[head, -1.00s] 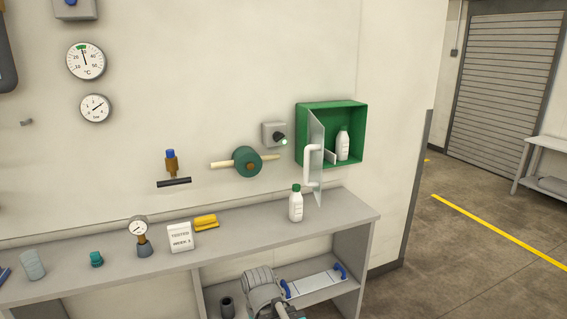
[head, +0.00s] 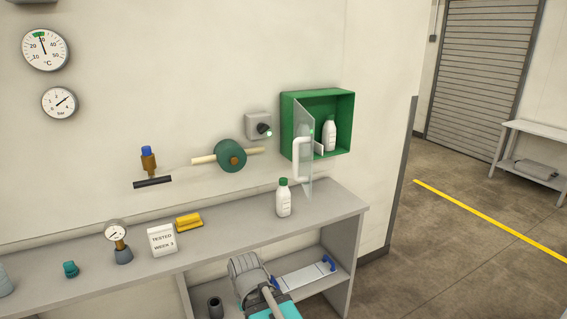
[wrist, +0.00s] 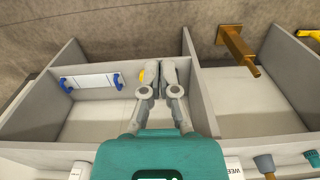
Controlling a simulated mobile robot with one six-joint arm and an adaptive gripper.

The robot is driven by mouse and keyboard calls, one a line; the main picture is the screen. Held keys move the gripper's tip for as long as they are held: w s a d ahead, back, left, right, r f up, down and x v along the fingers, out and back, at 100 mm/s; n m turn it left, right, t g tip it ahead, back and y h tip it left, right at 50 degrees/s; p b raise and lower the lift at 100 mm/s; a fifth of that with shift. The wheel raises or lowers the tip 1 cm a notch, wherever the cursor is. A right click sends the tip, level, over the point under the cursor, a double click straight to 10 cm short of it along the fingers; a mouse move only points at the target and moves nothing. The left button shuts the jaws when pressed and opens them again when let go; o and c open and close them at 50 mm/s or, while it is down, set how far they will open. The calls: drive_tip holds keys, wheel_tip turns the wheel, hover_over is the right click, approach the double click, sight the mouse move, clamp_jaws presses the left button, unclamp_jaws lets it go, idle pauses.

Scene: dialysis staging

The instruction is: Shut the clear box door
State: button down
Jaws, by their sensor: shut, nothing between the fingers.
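The clear box door (head: 304,170) stands open in the head view, swung out from the left side of the green wall box (head: 345,124). It carries a white handle (head: 296,158). A white bottle (head: 330,133) stands inside the box. My gripper shows in the wrist view (wrist: 160,72) with its fingers together and nothing between them. It is well away from the door. In the head view my arm is at the bottom, in front of the bench, and the fingertips cannot be made out.
A white bottle with a green cap (head: 283,199) stands on the bench (head: 235,222) just below the door. Floor right of the bench is clear.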

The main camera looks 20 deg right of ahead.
drive_tip(key=w+d+r+h+p, duration=0.5)
drive_tip(key=w+d+r, duration=0.2)
drive_tip(key=w, duration=0.1)
drive_tip(key=w+d+r+h+p, duration=0.1)
drive_tip(key=w+r+h+p, duration=0.3)
drive_tip(key=w+r, duration=0.5)
drive_tip(key=w+d+r+m+g+h+p, duration=0.1)
drive_tip(key=w+r+h+p, duration=0.4)
drive_tip(key=r, duration=1.1)
drive_tip(key=w+h, duration=0.3)
drive_tip(key=h, duration=0.1)
drive_tip(key=shift+w+r+g, duration=0.3)
drive_tip(key=shift+w+r, duration=0.1)
drive_tip(key=shift+d, duration=0.2)
approach(295, 147)
drive_tip(key=d+f, duration=0.5)
drive_tip(key=d, duration=0.2)
drive_tip(key=shift+d, duration=0.25)
drive_tip(key=shift+w, duration=0.1)
